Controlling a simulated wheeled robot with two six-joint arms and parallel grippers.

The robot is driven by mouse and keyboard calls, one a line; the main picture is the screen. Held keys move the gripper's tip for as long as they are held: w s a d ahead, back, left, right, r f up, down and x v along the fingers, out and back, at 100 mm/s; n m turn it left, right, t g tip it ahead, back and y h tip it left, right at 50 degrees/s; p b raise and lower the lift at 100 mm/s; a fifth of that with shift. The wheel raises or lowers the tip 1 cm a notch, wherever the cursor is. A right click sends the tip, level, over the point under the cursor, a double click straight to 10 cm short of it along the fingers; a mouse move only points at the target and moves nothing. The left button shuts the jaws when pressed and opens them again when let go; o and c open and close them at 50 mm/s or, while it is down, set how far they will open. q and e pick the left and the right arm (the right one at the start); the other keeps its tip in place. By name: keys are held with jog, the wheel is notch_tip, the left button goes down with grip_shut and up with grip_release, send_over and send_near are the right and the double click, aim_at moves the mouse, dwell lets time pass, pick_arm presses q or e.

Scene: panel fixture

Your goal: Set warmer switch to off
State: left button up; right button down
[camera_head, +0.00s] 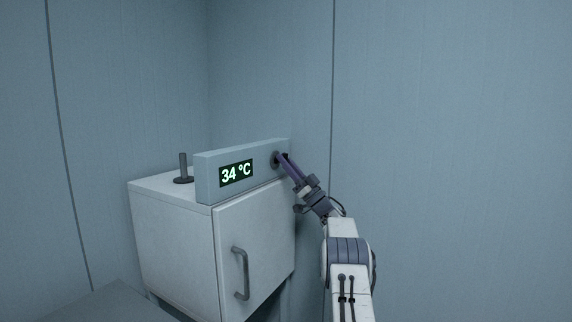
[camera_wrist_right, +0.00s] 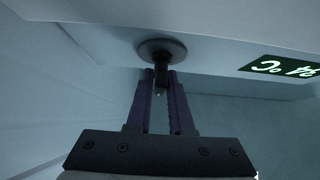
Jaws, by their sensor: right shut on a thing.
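The warmer is a white cabinet (camera_head: 175,235) with a grey control panel (camera_head: 205,180) on top. Its display (camera_head: 236,173) reads 34 °C in the head view and shows upside down in the right wrist view (camera_wrist_right: 283,68). The switch is a dark knob on a round base (camera_wrist_right: 162,50) at the right end of the panel. My right gripper (camera_head: 284,160) reaches the switch. In the right wrist view, the fingers (camera_wrist_right: 161,82) are shut on its short stem. In the head view, the gripper mostly hides the switch. My left gripper is not in view.
A dark upright peg on a round base (camera_head: 183,168) stands on the cabinet top, left of the panel. The cabinet door has a grey handle (camera_head: 241,273). Blue-grey walls (camera_head: 450,130) stand close behind and beside the cabinet.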

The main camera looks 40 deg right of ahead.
jog(key=c, duration=0.9)
grip_release()
jog(key=b+v, duration=0.2)
jog(key=v, duration=0.8)
jog(key=shift+s+f+b, duration=0.15)
jog(key=shift+b, duration=0.2)
jog(key=shift+d, duration=0.1)
